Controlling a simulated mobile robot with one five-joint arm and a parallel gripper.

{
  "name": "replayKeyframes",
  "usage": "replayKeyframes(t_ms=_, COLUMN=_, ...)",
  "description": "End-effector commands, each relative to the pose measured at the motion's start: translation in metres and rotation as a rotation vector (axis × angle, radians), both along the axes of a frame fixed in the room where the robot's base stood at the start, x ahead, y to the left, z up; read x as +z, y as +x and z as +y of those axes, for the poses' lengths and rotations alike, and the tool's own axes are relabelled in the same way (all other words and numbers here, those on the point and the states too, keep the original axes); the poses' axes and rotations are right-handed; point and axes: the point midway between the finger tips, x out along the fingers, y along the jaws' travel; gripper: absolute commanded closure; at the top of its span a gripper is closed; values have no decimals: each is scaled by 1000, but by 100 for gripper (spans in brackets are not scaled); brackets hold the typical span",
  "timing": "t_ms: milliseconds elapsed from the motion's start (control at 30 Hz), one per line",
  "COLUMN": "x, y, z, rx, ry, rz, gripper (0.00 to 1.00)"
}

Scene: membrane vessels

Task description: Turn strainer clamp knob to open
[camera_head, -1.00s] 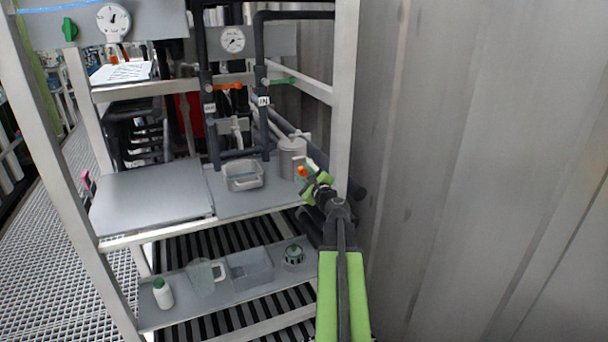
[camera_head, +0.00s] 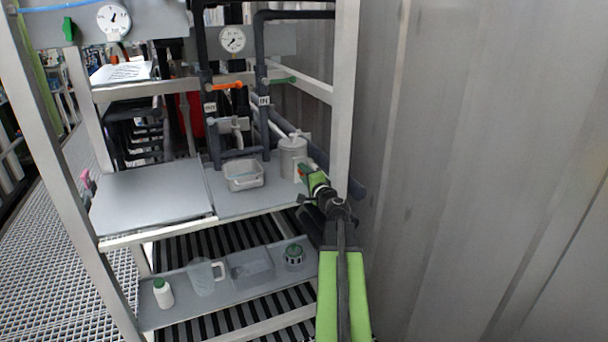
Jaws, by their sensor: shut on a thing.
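The strainer (camera_head: 291,158) is a grey upright cylinder at the right of the middle shelf, with a small fitting on its lid. The clamp knob (camera_head: 302,171) shows as a small patch of orange on the strainer's near right side. My gripper (camera_head: 305,172) is at that side and shut on the knob. The green gripper body hides most of the knob and the contact, so the knob's exact angle cannot be told.
A grey tray (camera_head: 243,175) stands left of the strainer. Dark pipes (camera_head: 263,130) rise behind, with an orange-handled valve (camera_head: 226,86). A frame post (camera_head: 345,110) and corrugated wall (camera_head: 480,170) bound the right. A jug (camera_head: 203,278) and white bottle (camera_head: 163,293) stand below.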

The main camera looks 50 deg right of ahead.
Motion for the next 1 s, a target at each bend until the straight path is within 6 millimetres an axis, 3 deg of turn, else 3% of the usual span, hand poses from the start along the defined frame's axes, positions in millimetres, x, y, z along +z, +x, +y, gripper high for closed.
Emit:
replayKeyframes(t_ms=400, x=-2, y=0, z=1, rx=4, ry=-173, rz=72, gripper=100)
replayKeyframes(t_ms=967, x=-1, y=0, z=1, rx=4, ry=-198, rz=83, gripper=100)
replayKeyframes(t_ms=1000, x=-1, y=0, z=1, rx=3, ry=-199, rz=83, gripper=66)
